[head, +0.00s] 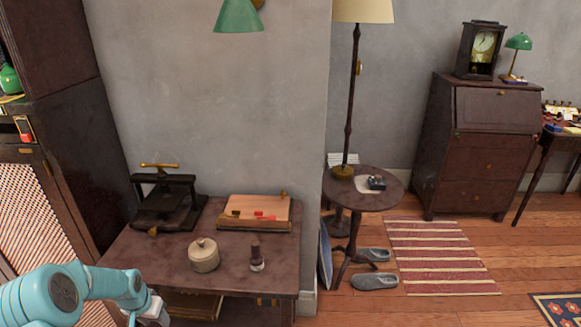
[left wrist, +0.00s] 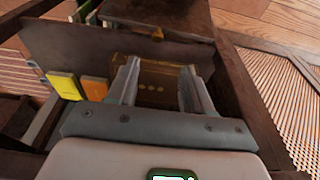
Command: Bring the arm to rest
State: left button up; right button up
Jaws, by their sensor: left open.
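My left arm (head: 70,290) comes in from the lower left in the head view and reaches down past the left front corner of the dark table. My left gripper (head: 155,312) is small there, and its fingertips cannot be made out. In the left wrist view, the gripper (left wrist: 158,80) is open, with two grey fingers apart. A brown box-like thing with pale dots (left wrist: 158,84) shows beyond and between the fingers; whether they touch it cannot be told. My right gripper is not in view.
The dark table (head: 150,262) holds a lidded pot (head: 204,257), a small bottle (head: 257,260), a black press (head: 166,205) and a wooden board (head: 258,209). Yellow (left wrist: 64,85) and orange (left wrist: 95,89) pieces stand left of the fingers. A round table (head: 385,198) stands to the right.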

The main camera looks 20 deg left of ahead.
pick_arm(q)
jog(key=s+d+f+h+p, duration=0.1)
jog(key=s+d+h+p, duration=0.1)
jog(key=d, duration=1.1)
jog(key=s+d+f+h+p, duration=0.1)
jog(key=d+p, duration=0.2)
jog(key=d, duration=1)
jog(key=s+d+r+g+h+p, duration=0.1)
jog(key=s+d+r+g+p, duration=0.1)
jog(key=s+d, duration=1.1)
jog(key=shift+s+r, duration=0.35)
jog(key=shift+s, duration=0.15)
